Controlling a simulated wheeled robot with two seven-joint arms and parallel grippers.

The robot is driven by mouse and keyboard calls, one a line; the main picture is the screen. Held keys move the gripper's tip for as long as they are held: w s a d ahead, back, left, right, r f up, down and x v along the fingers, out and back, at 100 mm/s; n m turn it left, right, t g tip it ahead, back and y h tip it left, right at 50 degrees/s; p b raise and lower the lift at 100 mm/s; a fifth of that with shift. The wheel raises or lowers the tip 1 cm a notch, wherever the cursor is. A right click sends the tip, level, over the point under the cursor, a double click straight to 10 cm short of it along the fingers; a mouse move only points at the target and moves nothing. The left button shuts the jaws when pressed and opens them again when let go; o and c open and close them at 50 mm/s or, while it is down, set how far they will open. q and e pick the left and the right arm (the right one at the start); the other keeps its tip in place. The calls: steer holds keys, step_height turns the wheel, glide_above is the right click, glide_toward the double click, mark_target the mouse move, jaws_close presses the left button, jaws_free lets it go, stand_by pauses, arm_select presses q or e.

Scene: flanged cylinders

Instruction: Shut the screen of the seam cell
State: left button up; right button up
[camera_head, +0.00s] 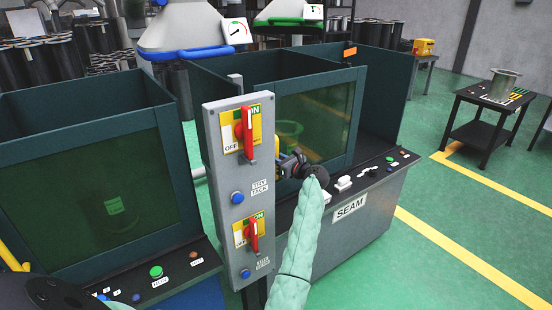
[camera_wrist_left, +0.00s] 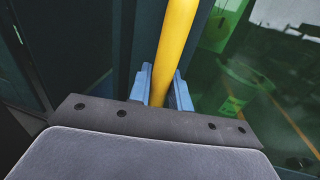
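The seam cell (camera_head: 345,225), labelled SEAM, stands right of centre in the head view. Its screen is a dark frame with a green-tinted pane (camera_head: 325,115); its left part is hidden behind the grey switch post. A dark interior strip shows between the screen's right edge and the cell's right wall. My right gripper (camera_head: 286,166) is in front of this screen, beside the post; its fingers are partly hidden. The left-hand cell has its own green pane (camera_head: 105,195) and a yellow handle (camera_head: 12,256). In the left wrist view, my left gripper (camera_wrist_left: 163,85) closes around a yellow bar (camera_wrist_left: 175,45).
The grey post (camera_head: 238,210) carries two red-handled switches and blue buttons between the cells. Console buttons (camera_head: 155,272) line the cell fronts. A dark side table (camera_head: 485,120) with a flanged cylinder (camera_head: 502,82) stands at the right. Green floor is free between it and the seam cell.

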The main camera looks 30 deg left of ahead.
arm_select(q)
jaws_close()
steer(key=shift+s, duration=0.15)
steer(key=s, duration=0.1)
steer(key=s+a, duration=0.1)
steer(key=s+b, duration=0.1)
steer(key=shift+s+a+f, duration=0.15)
steer(key=shift+s+a, duration=0.15)
arm_select(e)
steer(key=r, duration=0.2)
steer(key=shift+w+a+r, duration=0.25)
steer(key=shift+a+r, duration=0.05)
